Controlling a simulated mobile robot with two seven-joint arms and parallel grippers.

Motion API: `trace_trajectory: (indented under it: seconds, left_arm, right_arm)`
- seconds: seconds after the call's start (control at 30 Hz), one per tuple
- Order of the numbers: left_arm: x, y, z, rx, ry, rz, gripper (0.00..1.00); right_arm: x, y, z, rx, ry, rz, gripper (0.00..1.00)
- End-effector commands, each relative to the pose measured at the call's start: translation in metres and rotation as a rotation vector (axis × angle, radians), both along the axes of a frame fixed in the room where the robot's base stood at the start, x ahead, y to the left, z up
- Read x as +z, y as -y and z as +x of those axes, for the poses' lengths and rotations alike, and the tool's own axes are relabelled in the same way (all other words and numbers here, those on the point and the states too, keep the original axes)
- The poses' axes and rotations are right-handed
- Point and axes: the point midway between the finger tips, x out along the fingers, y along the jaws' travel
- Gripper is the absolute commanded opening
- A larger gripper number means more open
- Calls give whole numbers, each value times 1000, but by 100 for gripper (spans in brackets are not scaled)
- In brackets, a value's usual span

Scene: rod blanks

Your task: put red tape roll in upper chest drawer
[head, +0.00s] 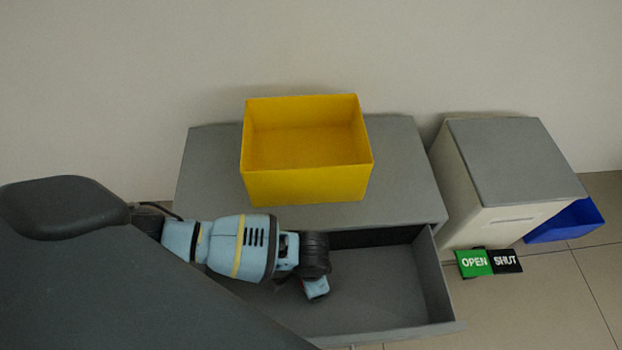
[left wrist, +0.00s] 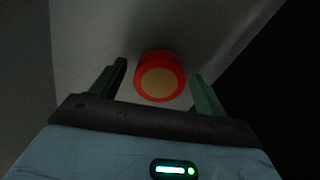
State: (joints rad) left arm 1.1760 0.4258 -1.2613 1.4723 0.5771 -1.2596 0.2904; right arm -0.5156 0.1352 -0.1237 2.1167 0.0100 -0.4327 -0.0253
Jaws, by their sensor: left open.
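The chest's drawer (head: 385,290) is pulled open, with its grey floor showing. My left gripper (head: 316,288) is inside or just over the open drawer, pointing down into it. In the left wrist view the red tape roll (left wrist: 160,76) shows its tan round face, between and beyond the two fingers of my left gripper (left wrist: 158,74). The fingers are apart, with a gap on each side of the roll. Whether the roll rests on the drawer floor is hard to tell. In the head view the roll is hidden by my gripper and arm. My right gripper is out of view.
A yellow open box (head: 305,185) stands on the grey chest top (head: 405,170). To the right is a white cabinet (head: 500,215) with a blue bin (head: 566,222) by it. A green OPEN and black SHUT sign (head: 489,262) is beside the drawer. The drawer's right part is empty.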

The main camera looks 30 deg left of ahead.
Motion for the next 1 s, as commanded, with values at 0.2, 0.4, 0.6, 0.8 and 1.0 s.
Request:
trace_trajectory:
  seconds: [0.2,0.4,0.6,0.8,1.0]
  left_arm:
    - [19,0,1,1,3,-1,74]
    - [59,0,1,0,4,-1,74]
    - [97,0,1,0,4,-1,74]
    - [118,0,0,0,1,-1,74]
    - [124,0,0,0,0,0,74]
  right_arm:
    - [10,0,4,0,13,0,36]
    - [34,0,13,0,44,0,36]
    - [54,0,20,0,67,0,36]
    - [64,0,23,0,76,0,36]
    - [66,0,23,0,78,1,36]
